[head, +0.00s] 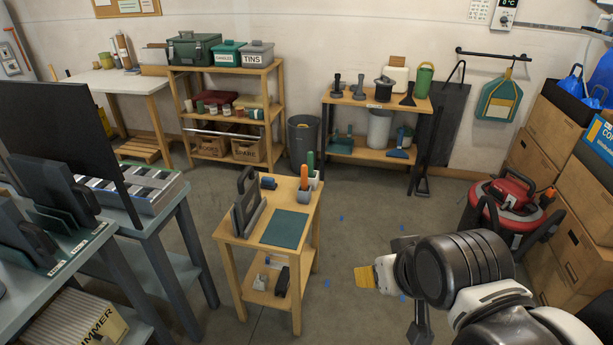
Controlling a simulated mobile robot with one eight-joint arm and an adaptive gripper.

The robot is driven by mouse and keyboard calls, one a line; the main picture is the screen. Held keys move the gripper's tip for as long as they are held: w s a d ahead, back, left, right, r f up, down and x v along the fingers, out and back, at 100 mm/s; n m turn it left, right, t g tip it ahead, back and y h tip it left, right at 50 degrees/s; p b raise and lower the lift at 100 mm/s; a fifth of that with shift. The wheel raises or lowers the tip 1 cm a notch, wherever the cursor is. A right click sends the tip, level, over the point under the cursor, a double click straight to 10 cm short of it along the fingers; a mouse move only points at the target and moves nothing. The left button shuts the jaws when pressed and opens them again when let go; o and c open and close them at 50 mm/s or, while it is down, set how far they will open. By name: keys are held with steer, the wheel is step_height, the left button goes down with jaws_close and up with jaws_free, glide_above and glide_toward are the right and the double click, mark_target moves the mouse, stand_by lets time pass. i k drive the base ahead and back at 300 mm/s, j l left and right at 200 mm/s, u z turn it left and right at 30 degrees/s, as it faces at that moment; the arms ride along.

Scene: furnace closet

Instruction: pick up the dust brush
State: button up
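My gripper (390,272) is at the end of my arm at the lower right, over the floor to the right of the small wooden cart. A yellow, ribbed, bristle-like piece (364,282) with a pale part behind it juts left from the arm's end. It looks like a brush head, but I cannot tell for sure that it is the dust brush, or whether the fingers are closed on it. My wrist hides most of the finger area. A blue brush-like or dustpan-like tool (398,153) also lies on the low shelf at the back.
The wooden cart (250,243) carries a teal mat (285,229), a dark upright holder and cups with orange and green handles. A red vacuum (502,205) and cardboard boxes (553,140) crowd the right. Desks stand left. The floor between cart and back shelves is open.

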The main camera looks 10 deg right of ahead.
mark_target(310, 155)
steer(key=i+l+u, duration=0.4)
steer(key=i, duration=0.25)
steer(key=i+l+u, duration=0.4)
steer(key=i, duration=0.2)
steer(key=i+l+u, duration=0.45)
steer(key=l, duration=0.25)
